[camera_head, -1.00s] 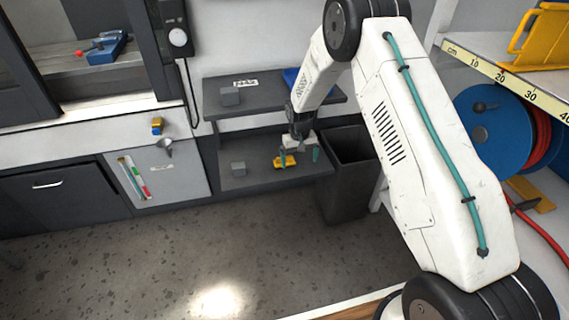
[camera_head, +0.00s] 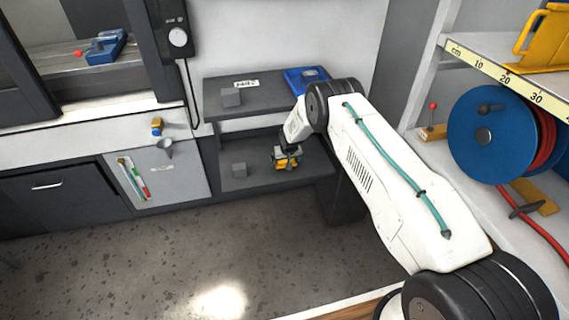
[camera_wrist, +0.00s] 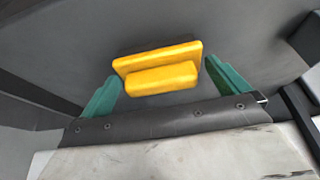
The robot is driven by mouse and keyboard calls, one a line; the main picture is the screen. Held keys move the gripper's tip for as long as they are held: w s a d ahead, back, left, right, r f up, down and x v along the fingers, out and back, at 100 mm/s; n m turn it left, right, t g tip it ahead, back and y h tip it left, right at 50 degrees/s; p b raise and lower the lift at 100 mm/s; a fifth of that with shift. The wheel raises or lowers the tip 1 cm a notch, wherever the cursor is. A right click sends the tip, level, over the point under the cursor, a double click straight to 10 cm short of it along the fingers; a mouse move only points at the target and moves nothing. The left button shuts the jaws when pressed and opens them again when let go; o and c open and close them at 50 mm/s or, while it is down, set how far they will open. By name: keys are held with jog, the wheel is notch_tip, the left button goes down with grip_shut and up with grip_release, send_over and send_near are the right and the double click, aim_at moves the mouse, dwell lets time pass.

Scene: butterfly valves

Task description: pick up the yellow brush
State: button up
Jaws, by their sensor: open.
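The yellow brush (camera_wrist: 160,78) is a flat yellow plate with a raised yellow block on it. In the wrist view it lies on a dark grey surface, between and a little ahead of the two green fingers. In the head view the brush (camera_head: 286,165) sits on the lower dark shelf and is partly covered by my gripper. My gripper (camera_wrist: 168,95) is open, with one finger on each side of the brush and a gap on both sides.
The lower shelf (camera_head: 262,183) lies beneath an upper shelf (camera_head: 240,113). A blue tray (camera_head: 300,88) sits on the upper shelf. A dark bin (camera_head: 342,200) stands to the right, partly behind my arm.

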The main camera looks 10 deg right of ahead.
jog(key=shift+w+d+f, duration=0.1)
jog(key=shift+w+f, duration=0.1)
jog(key=shift+f, duration=0.3)
jog(key=shift+a, duration=0.2)
jog(key=c, duration=0.7)
jog(key=shift+c, duration=0.2)
jog(key=shift+r, duration=0.15)
